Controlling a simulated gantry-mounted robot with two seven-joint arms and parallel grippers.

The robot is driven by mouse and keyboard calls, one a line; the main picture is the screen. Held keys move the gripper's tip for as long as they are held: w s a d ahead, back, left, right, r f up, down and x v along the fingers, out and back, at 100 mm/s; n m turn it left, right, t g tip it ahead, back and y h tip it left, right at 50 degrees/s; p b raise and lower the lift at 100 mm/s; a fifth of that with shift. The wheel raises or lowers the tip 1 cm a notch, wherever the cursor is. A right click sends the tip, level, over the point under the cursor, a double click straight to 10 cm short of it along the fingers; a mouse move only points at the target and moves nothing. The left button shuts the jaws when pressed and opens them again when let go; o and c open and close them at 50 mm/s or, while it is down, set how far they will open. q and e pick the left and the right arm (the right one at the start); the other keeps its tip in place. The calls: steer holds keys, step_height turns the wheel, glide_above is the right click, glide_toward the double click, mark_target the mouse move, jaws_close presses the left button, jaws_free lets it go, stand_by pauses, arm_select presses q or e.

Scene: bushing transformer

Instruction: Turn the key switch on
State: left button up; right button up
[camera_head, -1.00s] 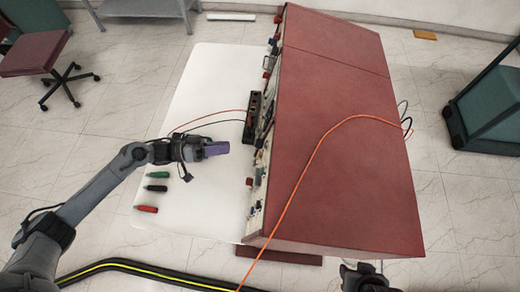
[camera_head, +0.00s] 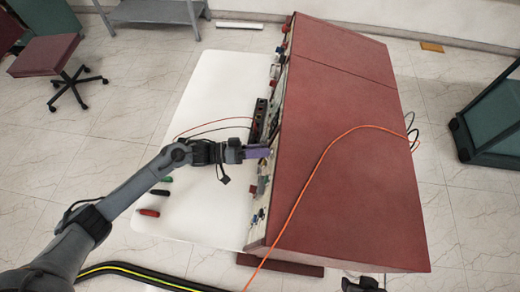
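The key switch cannot be made out among the small panel parts. My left gripper (camera_head: 265,152) has its purple fingers right at the panel, near its middle. Whether the fingers touch a panel part, and whether they are open or shut, I cannot tell.
Red, black and green plugs (camera_head: 150,212) lie on the white table (camera_head: 205,100), partly behind my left arm. A black socket block (camera_head: 259,119) with red and black leads sits by the panel. An orange cable (camera_head: 318,170) drapes over the cabinet.

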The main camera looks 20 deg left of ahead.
arm_select(q)
jaws_close()
stand_by(0.4)
steer(key=m+b, duration=0.2)
steer(key=shift+f+h+b, duration=0.25)
steer(key=shift+h+b, duration=0.05)
steer(key=shift+w+r+m+g+h+b, duration=0.15)
steer(key=shift+m+g+b, duration=1.15)
steer(key=shift+m+b, duration=2.2)
steer(key=shift+m+g+h+b, duration=0.25)
steer(key=shift+m+g+b, duration=1.05)
steer(key=shift+m+b, duration=2.1)
steer(key=shift+w+r+m+g+h+b, duration=0.15)
steer(key=shift+m+g+b, duration=1.15)
steer(key=shift+m+b, duration=2.2)
steer(key=shift+s+f, duration=0.1)
jaws_free()
